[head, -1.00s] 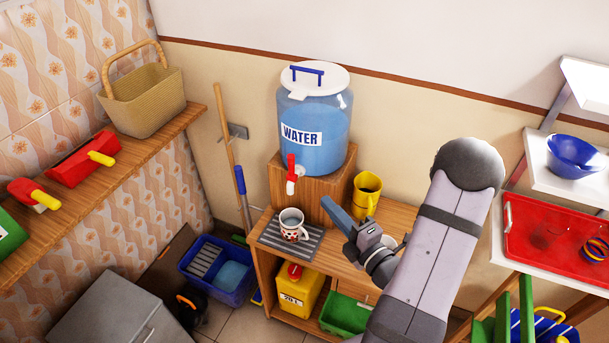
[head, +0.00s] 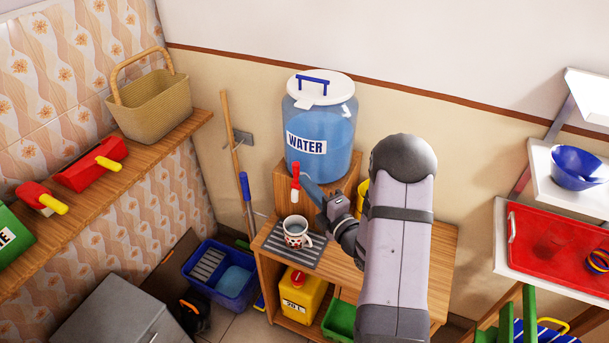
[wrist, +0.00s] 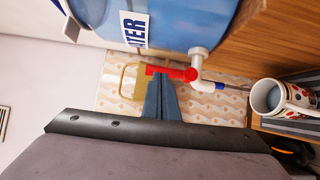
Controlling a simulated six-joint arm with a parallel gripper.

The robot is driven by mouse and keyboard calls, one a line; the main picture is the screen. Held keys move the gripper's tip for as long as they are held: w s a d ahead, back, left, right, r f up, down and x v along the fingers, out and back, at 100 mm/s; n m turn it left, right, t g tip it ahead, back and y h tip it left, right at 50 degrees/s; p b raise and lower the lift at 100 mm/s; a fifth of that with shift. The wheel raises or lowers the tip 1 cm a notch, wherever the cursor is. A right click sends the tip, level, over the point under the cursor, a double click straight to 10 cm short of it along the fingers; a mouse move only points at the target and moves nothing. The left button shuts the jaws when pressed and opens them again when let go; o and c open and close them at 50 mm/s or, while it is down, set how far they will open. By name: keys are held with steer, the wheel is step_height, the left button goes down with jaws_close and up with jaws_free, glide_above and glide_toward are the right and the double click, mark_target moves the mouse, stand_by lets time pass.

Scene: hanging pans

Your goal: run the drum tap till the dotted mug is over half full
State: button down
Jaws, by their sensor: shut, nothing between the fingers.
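The water drum (head: 322,125) stands on a wooden block, with blue water showing through its clear wall. Its tap (head: 294,184) has a red lever and a white spout; the red lever (wrist: 172,72) also shows in the wrist view. My gripper (head: 309,182) is shut and empty, its fingertips close to the right of the tap. In the wrist view the fingertips (wrist: 158,75) appear at the lever; I cannot tell whether they touch. The dotted mug (head: 296,233) stands upright on a grey striped mat (head: 305,258) below the spout. Its water level is unclear.
The wooden stand (head: 430,260) carries the drum block (head: 287,180) and mat. A yellow jug (head: 362,195) is partly hidden behind my arm. A yellow can (head: 300,298) and green crate (head: 340,318) sit on the lower shelf.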

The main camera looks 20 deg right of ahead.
mark_target(296, 175)
steer(key=shift+w+a+p, duration=0.15)
steer(key=shift+w+p, duration=0.15)
steer(key=shift+w, duration=0.65)
steer(key=shift+w, duration=0.1)
steer(key=shift+w+b, duration=0.15)
steer(key=shift+b, duration=0.25)
steer(key=shift+r+m, duration=0.3)
